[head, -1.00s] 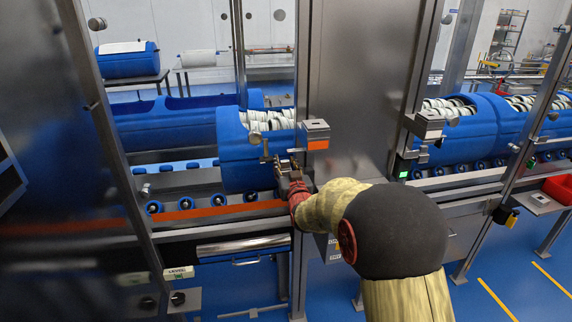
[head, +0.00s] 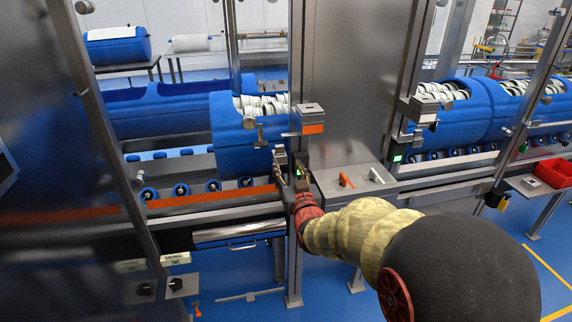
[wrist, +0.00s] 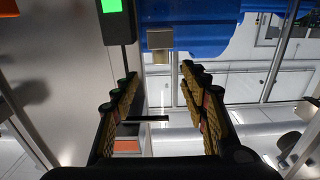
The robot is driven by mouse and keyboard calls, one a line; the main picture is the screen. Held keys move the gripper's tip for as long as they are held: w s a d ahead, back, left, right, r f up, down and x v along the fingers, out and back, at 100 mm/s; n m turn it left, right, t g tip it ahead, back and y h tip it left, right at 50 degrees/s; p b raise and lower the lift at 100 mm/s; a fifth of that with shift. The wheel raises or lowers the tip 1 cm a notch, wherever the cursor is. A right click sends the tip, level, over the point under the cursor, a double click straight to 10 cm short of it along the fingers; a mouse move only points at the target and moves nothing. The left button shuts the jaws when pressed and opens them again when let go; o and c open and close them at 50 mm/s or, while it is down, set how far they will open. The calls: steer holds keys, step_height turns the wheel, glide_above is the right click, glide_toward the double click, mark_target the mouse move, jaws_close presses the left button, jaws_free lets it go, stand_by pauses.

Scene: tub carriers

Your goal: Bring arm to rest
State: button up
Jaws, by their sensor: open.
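My gripper (head: 291,175) is in front of the steel machine frame in the head view, just right of and below the near blue tub (head: 238,145). My arm reaches forward from the lower right, with a red wrist and yellow cover. A part of the blue tub shows beyond the fingertips in the wrist view (wrist: 200,25). A green lit indicator (wrist: 111,5) on a dark box is at the upper left of that view.
A steel shelf (head: 330,185) with an orange and a white handle is right of my gripper. A roller bed with an orange strip (head: 190,202) runs under the tub. A red bin (head: 553,172) is at the far right. Blue floor (head: 345,305) is open below the machines.

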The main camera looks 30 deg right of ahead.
steer(key=shift+f, duration=0.1)
stand_by(0.5)
steer(key=s+f+g+y, duration=0.1)
steer(key=s+f+g, duration=0.35)
steer(key=f, duration=0.75)
steer(key=s+a+f+g+y+p, duration=0.1)
steer(key=s+a+f+g+y, duration=0.1)
steer(key=s+a+g, duration=0.5)
steer(key=s+a+r+g+p, duration=0.1)
steer(key=s+a+r, duration=0.15)
steer(key=s, duration=0.35)
steer(key=s+a+r+n+y+p, duration=0.1)
steer(key=s+a+r, duration=0.15)
steer(key=s, duration=0.25)
steer(key=s+a+r+g+p, duration=0.1)
steer(key=s+r, duration=0.2)
steer(key=s, duration=0.3)
steer(key=s+a+r+n+t+y+p, duration=0.1)
steer(key=s+a+r+n+p, duration=0.1)
steer(key=r, duration=0.8)
steer(key=s+a+p, duration=0.1)
steer(key=s+a, duration=0.1)
steer(key=a, duration=0.1)
steer(key=shift+s+a+r+t, duration=0.15)
steer(key=shift+s+r+t, duration=0.1)
steer(key=shift+s+t, duration=0.1)
